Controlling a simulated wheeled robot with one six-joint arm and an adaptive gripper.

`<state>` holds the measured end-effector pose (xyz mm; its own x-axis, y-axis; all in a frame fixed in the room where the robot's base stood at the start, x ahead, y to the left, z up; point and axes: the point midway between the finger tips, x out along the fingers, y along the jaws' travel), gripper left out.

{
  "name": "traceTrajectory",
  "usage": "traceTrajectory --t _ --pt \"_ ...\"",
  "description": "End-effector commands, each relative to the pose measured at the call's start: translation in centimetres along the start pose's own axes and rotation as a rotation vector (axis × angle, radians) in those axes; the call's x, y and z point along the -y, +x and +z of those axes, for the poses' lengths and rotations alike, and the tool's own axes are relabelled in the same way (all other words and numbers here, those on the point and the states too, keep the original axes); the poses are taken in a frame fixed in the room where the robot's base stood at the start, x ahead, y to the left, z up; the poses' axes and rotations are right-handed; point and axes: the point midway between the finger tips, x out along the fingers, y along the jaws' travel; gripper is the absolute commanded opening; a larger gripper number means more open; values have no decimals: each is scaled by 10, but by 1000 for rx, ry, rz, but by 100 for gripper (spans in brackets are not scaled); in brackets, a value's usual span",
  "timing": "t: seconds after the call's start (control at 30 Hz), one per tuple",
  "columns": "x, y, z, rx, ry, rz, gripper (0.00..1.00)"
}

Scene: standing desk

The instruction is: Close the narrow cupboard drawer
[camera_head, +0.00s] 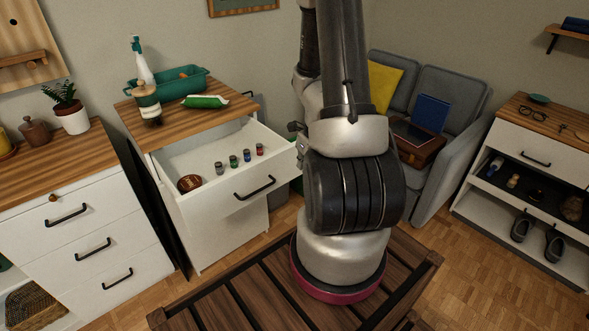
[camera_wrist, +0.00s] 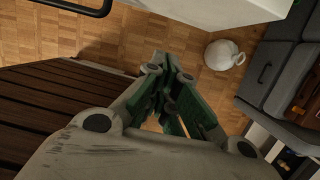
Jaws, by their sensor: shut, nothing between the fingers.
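The narrow cupboard (camera_head: 215,232) stands left of my arm, white with a wooden top. Its top drawer (camera_head: 283,170) is pulled well out, with a black bar handle (camera_head: 254,188) on its white front. Inside lie several small jars (camera_head: 233,161) and a brown ball-like item (camera_head: 189,183). In the wrist view, a white panel, probably the drawer (camera_wrist: 215,10), crosses the top edge, with a black handle (camera_wrist: 80,5) at upper left. My gripper (camera_wrist: 167,75) is shut and empty below that panel, apart from it in the picture. In the head view my arm hides most of the gripper.
A wider white cupboard (camera_head: 85,215) stands at left. A grey sofa (camera_head: 455,95) with a brown case (camera_head: 415,145) stands behind my arm. A white round jug (camera_wrist: 222,55) stands on the floor. A shelf unit (camera_head: 508,140) is at right. Wooden floor (camera_head: 480,270) is clear at lower right.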

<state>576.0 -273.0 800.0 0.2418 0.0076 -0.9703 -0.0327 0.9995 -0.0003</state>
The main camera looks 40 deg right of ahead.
Motion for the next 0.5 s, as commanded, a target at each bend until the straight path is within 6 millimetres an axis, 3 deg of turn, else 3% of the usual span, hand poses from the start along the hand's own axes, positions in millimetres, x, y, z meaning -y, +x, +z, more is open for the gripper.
traceTrajectory --t 0.2,0.5 --pt "0 27 -1 -2 5 2 0" --pt "0 48 5 1 -4 1 0"
